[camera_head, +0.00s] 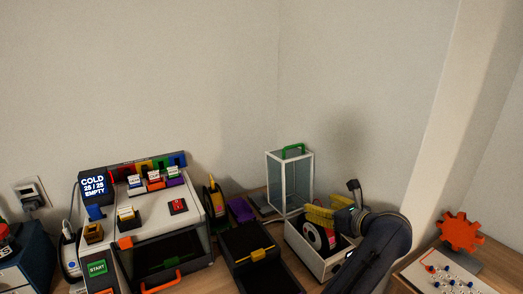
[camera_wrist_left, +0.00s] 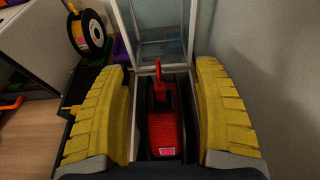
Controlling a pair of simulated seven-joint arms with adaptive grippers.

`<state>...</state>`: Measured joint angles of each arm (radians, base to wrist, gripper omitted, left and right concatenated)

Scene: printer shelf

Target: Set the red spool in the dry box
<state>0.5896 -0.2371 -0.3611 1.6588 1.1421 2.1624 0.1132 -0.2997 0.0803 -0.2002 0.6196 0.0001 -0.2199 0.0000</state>
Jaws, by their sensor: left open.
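A white-walled box (camera_head: 299,252) stands right of centre in the head view, with a clear panelled, white-framed cover (camera_head: 290,185) with a green handle upright behind it. I take these as the dry box and its raised lid. My right gripper is out of view.
A printer (camera_head: 160,235) with a screen reading COLD stands at the left. A black tray (camera_head: 255,255) with a yellow latch lies left of the box. A yellow and black spool (camera_wrist_left: 88,33) stands behind. An orange gear (camera_head: 460,232) is at the right.

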